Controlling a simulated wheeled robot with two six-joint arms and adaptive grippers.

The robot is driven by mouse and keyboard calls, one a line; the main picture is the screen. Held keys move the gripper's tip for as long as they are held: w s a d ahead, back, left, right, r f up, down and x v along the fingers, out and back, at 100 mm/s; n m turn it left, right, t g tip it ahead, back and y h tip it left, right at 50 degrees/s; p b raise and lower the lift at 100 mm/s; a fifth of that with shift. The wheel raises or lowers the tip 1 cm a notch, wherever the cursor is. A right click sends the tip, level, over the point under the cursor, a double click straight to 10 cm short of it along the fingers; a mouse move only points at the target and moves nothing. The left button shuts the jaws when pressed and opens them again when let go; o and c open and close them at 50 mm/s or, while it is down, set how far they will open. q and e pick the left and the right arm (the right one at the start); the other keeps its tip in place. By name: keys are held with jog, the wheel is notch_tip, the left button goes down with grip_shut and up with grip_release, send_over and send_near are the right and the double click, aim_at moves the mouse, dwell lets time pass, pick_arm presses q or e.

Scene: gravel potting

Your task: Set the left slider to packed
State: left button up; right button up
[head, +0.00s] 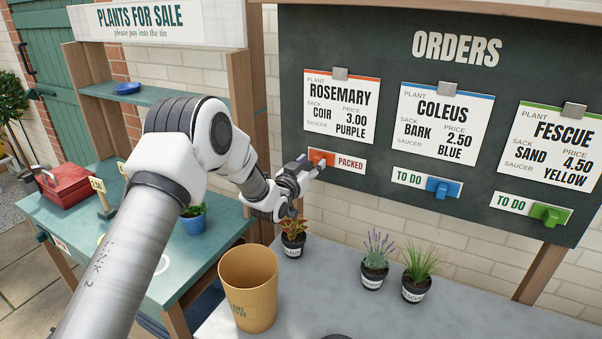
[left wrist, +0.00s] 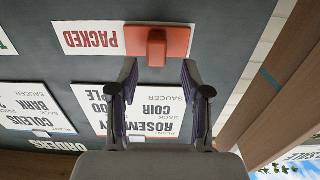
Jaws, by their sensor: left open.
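The left slider, an orange knob (head: 321,158), sits at the left end of its strip under the Rosemary card (head: 341,106). The word PACKED (head: 350,164) shows to its right. In the left wrist view the orange knob (left wrist: 157,46) appears upside down, with the PACKED label (left wrist: 90,38) beside it. My left gripper (head: 318,168) is at the board by this slider. In the left wrist view its fingers (left wrist: 159,72) are apart and empty, with the knob just beyond the tips and between their lines. Contact cannot be told. My right gripper is not in view.
The blue slider (head: 443,188) and green slider (head: 550,215) sit at the right, each showing TO DO. Below the board are potted plants (head: 375,262) and a tan bin (head: 248,287) on the grey table (head: 420,318). A green bench (head: 125,240) stands left.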

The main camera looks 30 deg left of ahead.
pick_arm(q)
jog(key=s, duration=0.8)
jog(key=shift+s+a, duration=0.25)
jog(key=shift+s, duration=0.1)
